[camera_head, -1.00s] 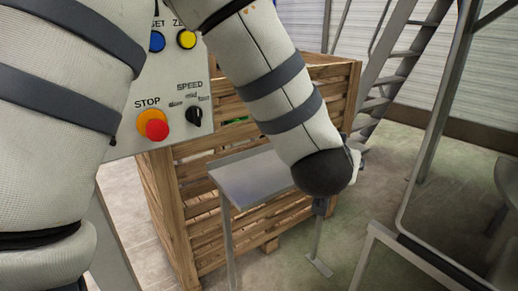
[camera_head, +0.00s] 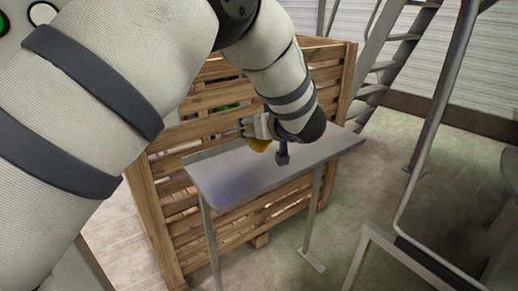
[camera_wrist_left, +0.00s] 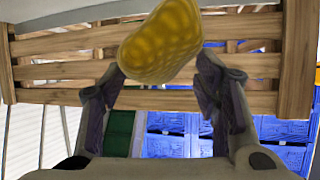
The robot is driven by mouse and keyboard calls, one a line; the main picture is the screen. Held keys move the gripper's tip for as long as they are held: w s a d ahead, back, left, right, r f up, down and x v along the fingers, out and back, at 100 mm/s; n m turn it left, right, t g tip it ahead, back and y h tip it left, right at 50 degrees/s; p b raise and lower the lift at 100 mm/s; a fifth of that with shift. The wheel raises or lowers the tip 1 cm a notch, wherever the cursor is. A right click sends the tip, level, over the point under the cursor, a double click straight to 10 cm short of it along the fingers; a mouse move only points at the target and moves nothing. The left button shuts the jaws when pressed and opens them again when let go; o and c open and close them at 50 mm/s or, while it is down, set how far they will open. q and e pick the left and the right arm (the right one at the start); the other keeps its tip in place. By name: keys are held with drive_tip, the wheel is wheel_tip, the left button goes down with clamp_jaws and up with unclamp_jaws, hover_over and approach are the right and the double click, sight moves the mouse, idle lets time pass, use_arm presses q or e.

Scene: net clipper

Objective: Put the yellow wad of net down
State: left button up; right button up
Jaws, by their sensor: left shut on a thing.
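The yellow wad of net (camera_wrist_left: 162,42) is a rounded, mesh-textured lump between the fingertips of my left gripper (camera_wrist_left: 155,85) in the left wrist view. In the head view, my left gripper (camera_head: 246,128) is shut on the wad (camera_head: 259,144), which shows only as a small yellow patch, partly hidden by the gripper and wrist. The wad appears above the grey metal table (camera_head: 228,182); I cannot tell whether it touches the top. My right gripper is not in view.
A slatted wooden crate (camera_head: 165,225) stands behind and below the metal table; it also shows in the left wrist view (camera_wrist_left: 60,43). A metal staircase (camera_head: 385,70) rises at the back right. A metal frame (camera_head: 375,232) stands at the right. The table top is otherwise clear.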

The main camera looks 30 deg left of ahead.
use_arm(q)
drive_tip(key=f, duration=0.1)
drive_tip(key=w+a+f, duration=0.1)
drive_tip(key=f, duration=0.1)
drive_tip(key=w+a+f, duration=0.1)
drive_tip(key=shift+a+f+b, duration=0.2)
drive_tip(key=shift+b, duration=0.1)
drive_tip(key=shift+w+a+f, duration=0.1)
drive_tip(key=shift+a+f, duration=0.05)
drive_tip(key=shift+f, duration=0.75)
drive_tip(key=shift+w+a+f, duration=0.1)
drive_tip(key=shift+a+f, duration=0.05)
drive_tip(key=shift+f, duration=0.75)
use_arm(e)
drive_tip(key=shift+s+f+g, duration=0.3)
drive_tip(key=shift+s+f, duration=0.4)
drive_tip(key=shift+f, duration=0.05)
use_arm(q)
drive_tip(key=shift+f, duration=0.2)
drive_tip(key=o, duration=1)
drive_tip(key=shift+o, duration=0.2)
